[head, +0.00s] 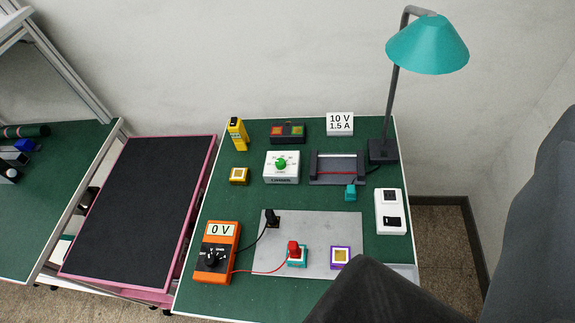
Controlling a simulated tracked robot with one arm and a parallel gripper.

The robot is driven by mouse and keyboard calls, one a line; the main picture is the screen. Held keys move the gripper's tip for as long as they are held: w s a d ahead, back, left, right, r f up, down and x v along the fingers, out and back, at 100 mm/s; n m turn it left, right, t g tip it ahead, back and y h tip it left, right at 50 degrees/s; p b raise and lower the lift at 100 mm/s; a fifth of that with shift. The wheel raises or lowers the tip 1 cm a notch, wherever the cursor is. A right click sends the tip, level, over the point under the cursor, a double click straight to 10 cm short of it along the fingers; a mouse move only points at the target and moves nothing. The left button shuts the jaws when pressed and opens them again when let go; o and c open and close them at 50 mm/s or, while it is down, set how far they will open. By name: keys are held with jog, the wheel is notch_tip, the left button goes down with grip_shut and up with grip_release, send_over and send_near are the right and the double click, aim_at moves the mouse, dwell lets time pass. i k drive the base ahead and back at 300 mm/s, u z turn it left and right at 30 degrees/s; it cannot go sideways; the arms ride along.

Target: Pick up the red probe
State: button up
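The red probe (293,247) stands upright on or in a small teal-edged block (299,262) on the grey plate (335,228) in the head view. A red wire runs from near it to the orange multimeter (217,250), whose display reads 0 V. The black probe (271,217) stands at the plate's upper left corner, with a black wire to the multimeter. My gripper's fingers do not show. Dark shapes, apparently parts of my own arm, fill the bottom middle and the right edge and hide the table's lower right.
The green table also holds a purple-edged block (340,257), a white switch box (390,211), a white box with a green knob (281,166) and a teal lamp (427,45). A black-topped pink cart (140,210) stands left.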

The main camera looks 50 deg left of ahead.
aim_at(296, 253)
jog(key=u, duration=0.1)
jog(key=k, duration=0.7)
jog(key=u, duration=1.65)
jog(key=i, duration=0.35)
jog(key=z, duration=0.2)
